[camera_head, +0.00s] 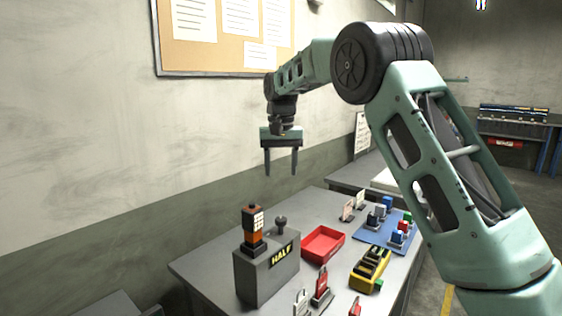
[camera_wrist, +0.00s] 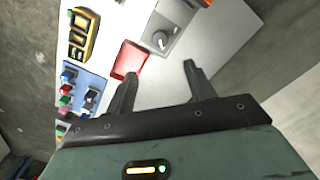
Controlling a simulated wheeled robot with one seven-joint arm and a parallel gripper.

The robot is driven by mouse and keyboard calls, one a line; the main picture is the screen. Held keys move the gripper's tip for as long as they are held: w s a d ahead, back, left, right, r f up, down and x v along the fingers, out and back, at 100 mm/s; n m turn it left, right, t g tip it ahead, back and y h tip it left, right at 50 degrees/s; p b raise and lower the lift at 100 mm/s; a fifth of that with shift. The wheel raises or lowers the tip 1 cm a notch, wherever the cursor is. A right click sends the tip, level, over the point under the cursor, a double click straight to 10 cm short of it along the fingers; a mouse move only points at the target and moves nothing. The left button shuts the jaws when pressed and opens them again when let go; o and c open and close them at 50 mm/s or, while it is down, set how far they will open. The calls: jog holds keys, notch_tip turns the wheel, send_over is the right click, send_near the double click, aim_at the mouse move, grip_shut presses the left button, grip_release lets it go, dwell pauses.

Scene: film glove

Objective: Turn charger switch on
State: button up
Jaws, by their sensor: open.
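A grey box (camera_head: 262,276) with a yellow "HALF" label (camera_head: 281,256) stands at the near left of the table. A dark knob (camera_head: 281,222) stands on its top, beside an orange and black block (camera_head: 253,228) with a white face. In the wrist view the grey box (camera_wrist: 185,18) shows near the top with its round knob (camera_wrist: 160,40). Which part is the charger switch is not marked legibly. My gripper (camera_head: 280,172) is open and empty, pointing down well above the box and knob. Its fingers also show in the wrist view (camera_wrist: 160,72), touching nothing.
A red tray (camera_head: 323,244) lies right of the box. A yellow holder (camera_head: 370,268), a blue mat (camera_head: 376,238) with several small blocks, and red tags (camera_head: 321,288) share the table. The wall with a corkboard (camera_head: 225,58) is behind. Air around my gripper is free.

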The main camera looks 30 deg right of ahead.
jog(key=shift+r, duration=1.3)
